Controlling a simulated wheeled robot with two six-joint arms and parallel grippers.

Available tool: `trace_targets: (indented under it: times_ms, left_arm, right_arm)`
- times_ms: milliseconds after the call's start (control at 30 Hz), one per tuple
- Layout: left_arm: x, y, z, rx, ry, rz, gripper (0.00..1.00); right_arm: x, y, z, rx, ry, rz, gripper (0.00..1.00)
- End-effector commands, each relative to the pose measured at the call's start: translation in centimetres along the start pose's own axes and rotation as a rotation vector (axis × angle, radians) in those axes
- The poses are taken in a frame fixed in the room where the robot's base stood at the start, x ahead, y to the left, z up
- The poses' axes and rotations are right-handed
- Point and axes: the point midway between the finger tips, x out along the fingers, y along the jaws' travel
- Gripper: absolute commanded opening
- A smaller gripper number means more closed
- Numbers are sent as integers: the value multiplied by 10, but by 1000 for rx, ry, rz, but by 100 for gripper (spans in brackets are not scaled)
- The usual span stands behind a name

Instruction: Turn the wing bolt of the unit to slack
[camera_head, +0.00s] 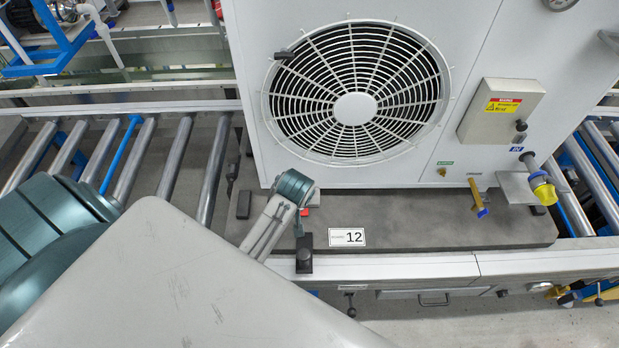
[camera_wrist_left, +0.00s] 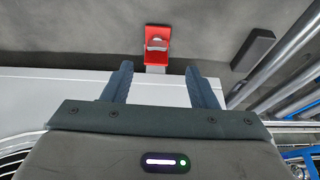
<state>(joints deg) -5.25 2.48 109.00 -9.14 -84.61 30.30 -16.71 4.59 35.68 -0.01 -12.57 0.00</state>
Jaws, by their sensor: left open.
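The unit (camera_head: 470,60) is a large light-grey cabinet with a round fan grille, standing on a dark slab. A red bracket (camera_wrist_left: 148,58) is at its lower edge, with a small pale metal piece (camera_wrist_left: 157,44) that may be the wing bolt; its angle is too small to read. In the head view only a bit of red (camera_head: 304,211) shows beside my wrist. My left gripper (camera_wrist_left: 159,82) is open and empty, its two fingers pointing toward the bracket, one either side of its line and short of it. In the head view my arm mostly hides this gripper (camera_head: 299,226). My right gripper is not in view.
A brass-coloured valve (camera_head: 477,198) and yellow connector (camera_head: 543,188) stick out at the right. Roller conveyors (camera_head: 175,160) lie either side.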

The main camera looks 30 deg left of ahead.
Motion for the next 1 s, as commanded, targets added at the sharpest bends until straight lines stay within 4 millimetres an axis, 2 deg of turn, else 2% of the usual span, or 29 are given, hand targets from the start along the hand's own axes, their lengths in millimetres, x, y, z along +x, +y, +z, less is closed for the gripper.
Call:
trace_targets:
  times_ms: [167,500,700,833,1000]
  left_arm:
    - [12,3,-6,-22,0,-5,53]
    - [71,2,-6,-21,0,-5,53]
    - [97,3,-6,-21,1,-3,53]
    - [105,2,-5,-21,2,-3,53]
    - [108,3,-6,-21,3,-2,53]
  right_arm:
    - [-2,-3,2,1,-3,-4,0]
    - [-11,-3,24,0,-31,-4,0]
    - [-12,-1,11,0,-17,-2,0]
    - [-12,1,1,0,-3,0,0]
    - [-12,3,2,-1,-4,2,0]
